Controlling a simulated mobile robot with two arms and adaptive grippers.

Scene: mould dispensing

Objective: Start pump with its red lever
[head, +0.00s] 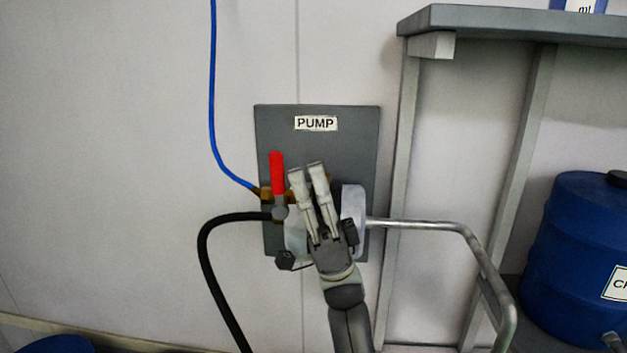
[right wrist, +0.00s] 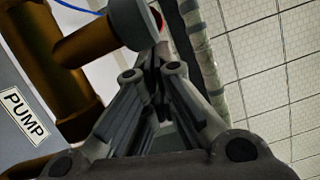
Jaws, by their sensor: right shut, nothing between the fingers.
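The red lever (head: 277,173) stands upright on a brass valve at the left side of the grey pump panel (head: 355,150), which carries a PUMP label (head: 316,123). My right gripper (head: 307,170) is shut and empty. In the head view its fingertips point up, just right of the lever and in front of the pump. In the right wrist view the fingers (right wrist: 153,72) come together near a grey valve part, and only a small bit of red (right wrist: 157,18) shows beyond it. Whether the fingers touch the lever is unclear. My left gripper is not in view.
A blue hose (head: 213,100) and a black hose (head: 203,258) run to the valve from the left. A bent metal pipe (head: 440,226) leaves the pump to the right. A grey shelf (head: 520,24) and a blue drum (head: 570,240) stand at right. The wall at left is bare.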

